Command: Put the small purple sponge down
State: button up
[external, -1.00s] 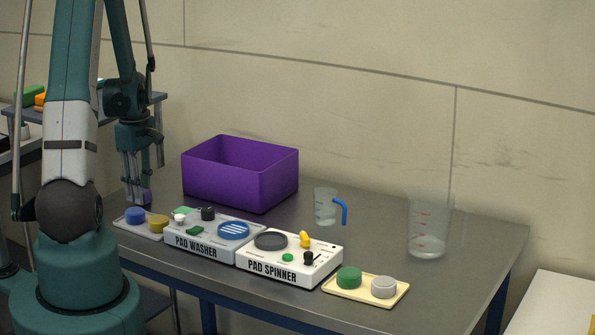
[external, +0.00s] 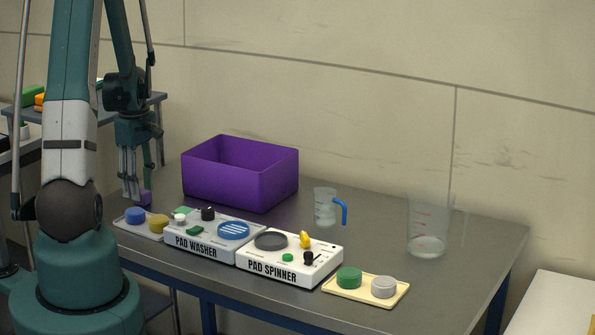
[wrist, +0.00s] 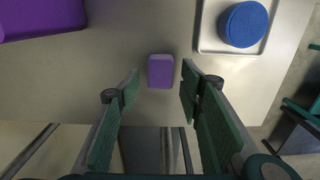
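The small purple sponge (wrist: 161,71) lies on the grey table (wrist: 130,48), between and just beyond my fingertips in the wrist view. My gripper (wrist: 160,82) is open, with a clear gap between each green finger pad and the sponge. In the external view the sponge (external: 145,198) sits at the table's far left end, right by my low-hanging gripper (external: 136,196), which partly hides it.
A purple bin (external: 240,180) stands to the right of the sponge. A tray (external: 139,229) with blue and yellow round pads is in front. The pad washer (external: 205,244), pad spinner (external: 290,266) and two clear jugs (external: 325,207) (external: 427,238) are farther right.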

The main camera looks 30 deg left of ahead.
aim_at(143, 191)
notch_tip(143, 191, up, 11)
jog(key=shift+f, duration=0.2)
dwell(0.5)
dwell(0.6)
jog(key=shift+d, duration=0.1)
jog(key=s+d+r+m+t+y, duration=0.1)
jog(key=s+d+r+m+t, duration=0.25)
jog(key=d+r+m, duration=0.85)
jog(key=s+d+r+m+t, duration=0.1)
jog(key=s+d+r+m, duration=0.1)
jog(key=d, duration=0.5)
jog(key=s+d+r+m+t, duration=0.1)
jog(key=s+d+r+m, duration=0.1)
jog(key=s+d, duration=0.3)
jog(key=s+d+r+m+t+h, duration=0.1)
jog(key=s+d+m, duration=0.1)
jog(key=d, duration=0.6)
jog(key=shift+s+d+r+t, duration=0.3)
jog(key=shift+s+r+t, duration=0.1)
jog(key=shift+s, duration=0.35)
jog(key=shift+f, duration=0.1)
notch_tip(143, 191, down, 6)
jog(key=b, duration=0.5)
jog(key=shift+r, duration=0.25)
